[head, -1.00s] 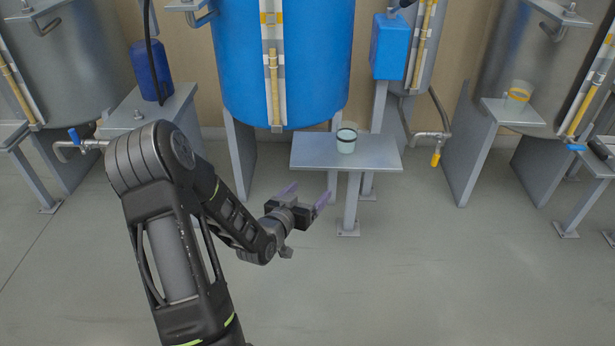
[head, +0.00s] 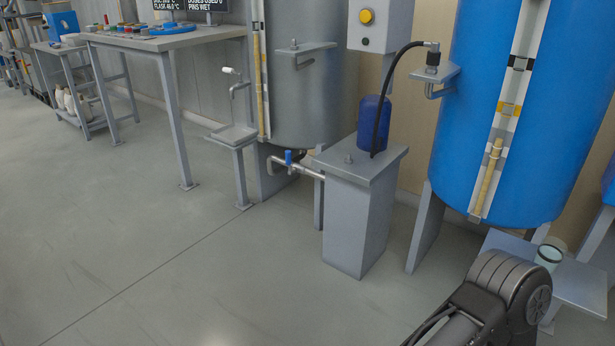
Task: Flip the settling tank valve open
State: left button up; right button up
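A valve with a blue handle (head: 289,157) sits on a thin pipe low on the grey tank (head: 303,95). The handle looks upright, across the pipe. The pipe runs right to a grey pedestal (head: 359,210). No label shows which tank is the settling tank. A large blue tank (head: 540,110) stands at the right, with a sight tube on its front. Part of my arm shows at the bottom right, well away from the blue-handled valve. Neither of my grippers is in view.
A small stand (head: 234,136) is left of the valve. A workbench (head: 165,40) is at the back left. A low table (head: 580,285) holds a cup (head: 548,255). The floor at left and centre is clear.

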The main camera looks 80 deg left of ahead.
aim_at(288, 152)
jog(key=i+j, duration=0.15)
jog(key=i, duration=0.35)
jog(key=u, duration=2.9)
